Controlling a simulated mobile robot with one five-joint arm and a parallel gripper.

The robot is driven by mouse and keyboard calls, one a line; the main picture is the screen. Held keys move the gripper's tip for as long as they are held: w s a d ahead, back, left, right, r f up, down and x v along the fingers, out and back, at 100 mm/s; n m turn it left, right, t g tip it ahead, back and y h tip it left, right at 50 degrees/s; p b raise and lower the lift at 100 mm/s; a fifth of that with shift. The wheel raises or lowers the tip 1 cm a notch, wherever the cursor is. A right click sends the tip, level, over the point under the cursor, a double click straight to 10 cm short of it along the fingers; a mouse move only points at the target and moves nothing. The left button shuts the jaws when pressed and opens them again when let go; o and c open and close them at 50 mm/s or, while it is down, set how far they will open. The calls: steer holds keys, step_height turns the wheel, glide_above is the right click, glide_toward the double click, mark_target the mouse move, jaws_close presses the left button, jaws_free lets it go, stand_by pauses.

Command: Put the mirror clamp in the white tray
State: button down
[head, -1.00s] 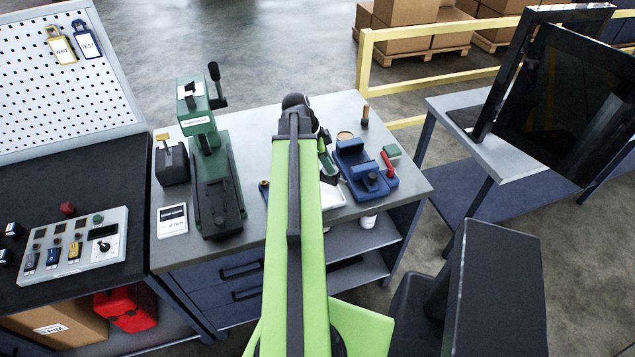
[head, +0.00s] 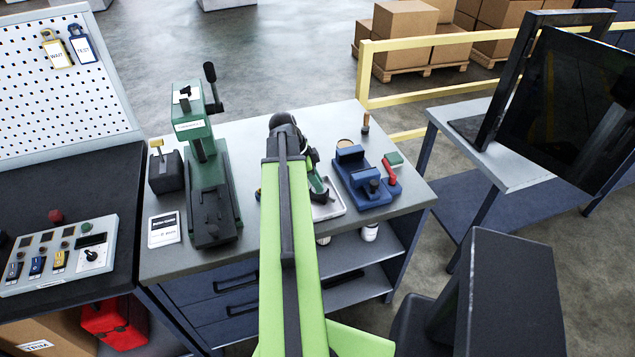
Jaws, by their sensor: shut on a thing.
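The white tray (head: 336,210) lies on the grey bench, left of the blue vice-like fixture; my arm covers its left part. My gripper (head: 319,190) shows only in part, just right of my green arm link, over the tray. It is shut on a small dark piece (head: 325,197), which I take to be the mirror clamp; its outline is mostly hidden by the gripper and arm. I cannot tell whether the piece touches the tray floor.
A green press (head: 205,170) stands left on the bench (head: 255,133). A black box with a lever (head: 165,170) and a label card (head: 164,229) are further left.

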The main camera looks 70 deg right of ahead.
steer(key=c, duration=1.3)
jaws_free()
steer(key=shift+f, duration=0.1)
steer(key=shift+o, duration=0.2)
steer(key=shift+r+p, duration=0.5)
steer(key=p+v, duration=1)
steer(key=v, duration=0.1)
steer(key=shift+w+r, duration=0.15)
steer(key=shift+w, duration=0.05)
